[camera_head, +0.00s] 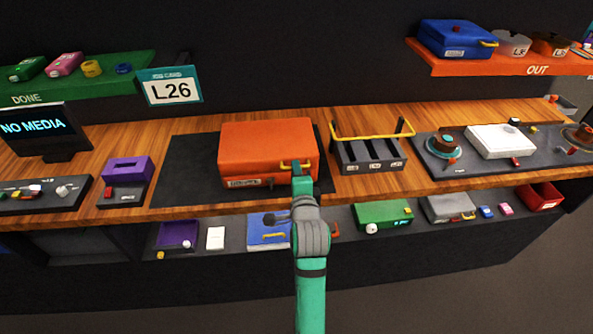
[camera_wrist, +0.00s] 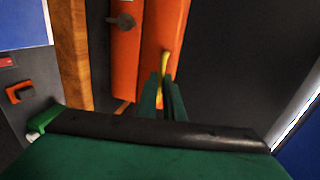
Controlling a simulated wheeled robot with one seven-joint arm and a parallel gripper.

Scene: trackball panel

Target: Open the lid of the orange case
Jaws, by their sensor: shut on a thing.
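The orange case (camera_head: 265,142) sits on the dark mat on the wooden counter, with its lid looking shut in the head view. A yellow handle (camera_head: 288,165) is on the right part of its front edge. My gripper (camera_head: 299,179) is at the case's front right, shut on this handle. In the wrist view my gripper's two green fingers (camera_wrist: 163,92) close around the yellow handle (camera_wrist: 163,64), against the orange case (camera_wrist: 164,28). A dark round latch or knob (camera_wrist: 122,21) shows on the case front there. The fingers hide part of the handle.
A dark slotted rack with a yellow bar (camera_head: 371,134) stands just right of the case. A purple box (camera_head: 127,170) stands to the left. The dark mat (camera_head: 188,172) is bare left of the case. A lower shelf below holds a blue case (camera_head: 267,229) and other items.

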